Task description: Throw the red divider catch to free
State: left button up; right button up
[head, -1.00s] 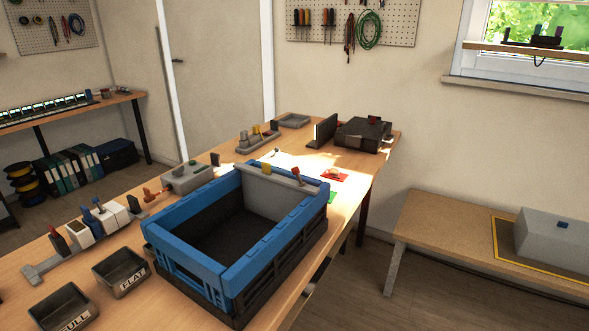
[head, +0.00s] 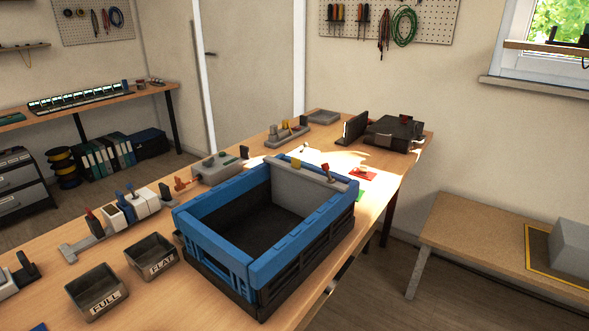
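The red divider catch (head: 326,168) is a small red-tipped lever on the top edge of a grey divider panel (head: 310,193). The panel stands upright at the far right end of a blue and black folding crate (head: 222,258). A yellow catch (head: 295,163) sits on the same edge, left of the red one. Which setting the red catch is in is too small to tell. Neither of my grippers is in view.
The crate stands on a long wooden bench (head: 225,308). Trays marked FULL (head: 95,292) and FLAT (head: 152,258) are left of it. A low bench (head: 480,220) stands at right.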

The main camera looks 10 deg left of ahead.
aim_at(325, 167)
jog(key=i+l, duration=0.25)
jog(key=l, duration=0.15)
jog(key=i+l, duration=0.55)
jog(key=l, duration=0.25)
